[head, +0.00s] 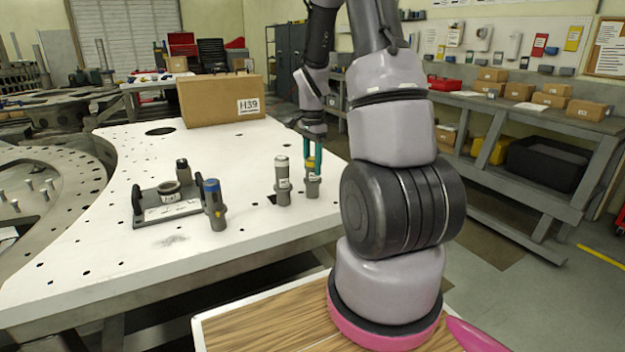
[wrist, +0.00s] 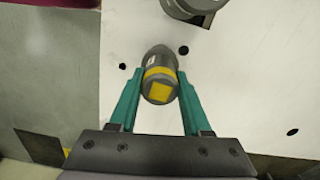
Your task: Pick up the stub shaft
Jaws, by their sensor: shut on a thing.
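A grey stub shaft with a yellow band and a yellow square on its top (wrist: 160,90) is between the two teal fingers of my gripper (wrist: 158,75) in the wrist view. In the head view the same shaft (head: 313,188) stands upright at the right part of the white plate, with my gripper (head: 313,170) shut on its upper part from above. I see no clear gap under it. A similar grey shaft with a pale top (head: 283,182) stands just to its left. A blue-topped shaft (head: 215,205) stands farther left.
A dark fixture with a ring and handles (head: 165,203) sits left of the blue-topped shaft. A cardboard box marked H39 (head: 222,100) stands at the back of the white plate (head: 120,240). The pale-topped shaft is close to my gripper. The plate's front left is clear.

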